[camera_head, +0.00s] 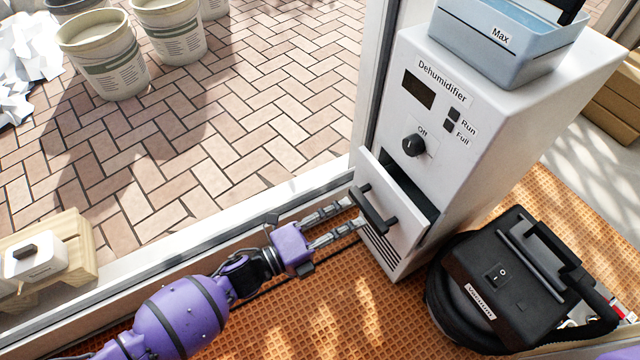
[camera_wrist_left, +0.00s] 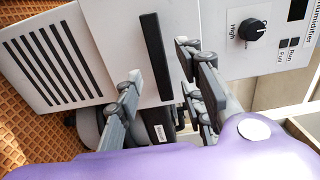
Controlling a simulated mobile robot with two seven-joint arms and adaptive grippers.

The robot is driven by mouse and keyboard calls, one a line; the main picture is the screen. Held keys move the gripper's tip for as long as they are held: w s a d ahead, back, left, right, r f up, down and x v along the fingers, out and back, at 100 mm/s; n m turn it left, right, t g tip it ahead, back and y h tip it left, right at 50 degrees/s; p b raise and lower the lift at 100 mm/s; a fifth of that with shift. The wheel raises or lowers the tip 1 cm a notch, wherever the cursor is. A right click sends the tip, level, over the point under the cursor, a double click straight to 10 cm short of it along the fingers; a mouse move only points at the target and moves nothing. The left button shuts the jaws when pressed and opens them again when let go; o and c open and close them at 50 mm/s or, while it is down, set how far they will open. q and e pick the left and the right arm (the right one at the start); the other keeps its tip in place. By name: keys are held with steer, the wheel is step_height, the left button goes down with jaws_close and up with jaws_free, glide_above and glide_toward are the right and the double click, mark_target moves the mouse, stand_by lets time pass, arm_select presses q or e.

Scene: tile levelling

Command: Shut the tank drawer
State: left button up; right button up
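The white dehumidifier (camera_head: 470,130) stands on the orange mat. Its tank drawer (camera_head: 385,205) is partly open, and a dark gap shows behind its front panel. The drawer's black bar handle (camera_head: 373,210) also shows in the left wrist view (camera_wrist_left: 154,55). My left gripper (camera_head: 353,213) is at the handle, reaching in from the left. In the left wrist view its fingers (camera_wrist_left: 158,62) are spread, one to each side of the handle's line. I cannot tell whether they touch it. My right gripper is not in view.
A blue tank marked Max (camera_head: 510,45) sits on top of the dehumidifier. A black vacuum (camera_head: 510,275) with a coiled hose stands close to its right. A window or door sill (camera_head: 200,240) runs behind my left arm. Buckets (camera_head: 105,60) stand on the paving beyond.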

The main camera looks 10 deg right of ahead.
mark_target(364, 212)
arm_select(q)
steer(key=b+x, duration=0.1)
steer(key=x, duration=0.5)
steer(key=shift+w+d+b, duration=0.1)
steer(key=shift+d+b, duration=0.1)
steer(key=shift+b, duration=0.15)
jaws_close()
